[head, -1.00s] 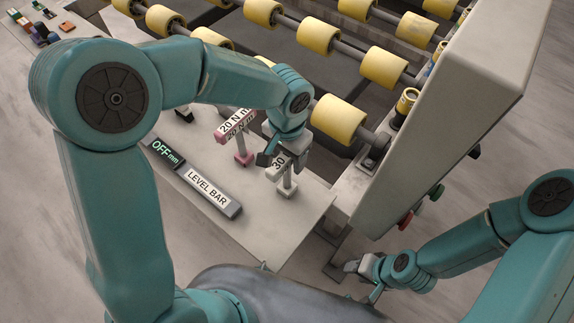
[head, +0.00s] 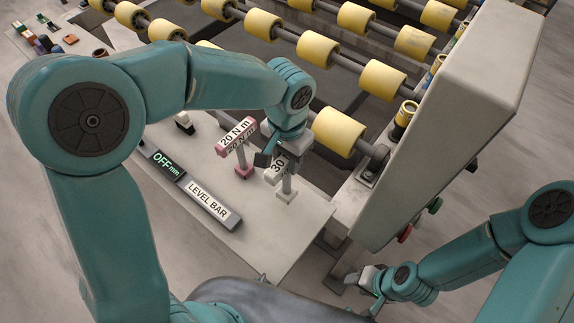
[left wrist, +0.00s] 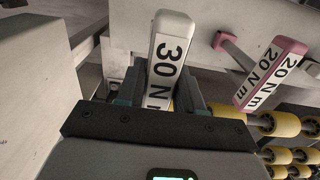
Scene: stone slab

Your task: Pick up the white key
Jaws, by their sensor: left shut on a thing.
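The white key (head: 285,180) is a T-shaped piece with a "30 N m" label on its head. It is upright over the right part of the slab (head: 265,245). My left gripper (head: 277,156) is shut on its head from above. In the left wrist view, the labelled head of the white key (left wrist: 172,55) shows between the fingers (left wrist: 160,95). I cannot tell whether its foot touches the slab. My right gripper (head: 366,280) is at the lower right, away from the key; its jaws are too small to read.
A pink "20 N m" key (head: 242,158) stands close to the left of the white key. A level bar (head: 208,203) lies in front, its display reading OFF. Yellow rollers (head: 340,130) are behind, and a tall pale panel (head: 450,120) is at the right.

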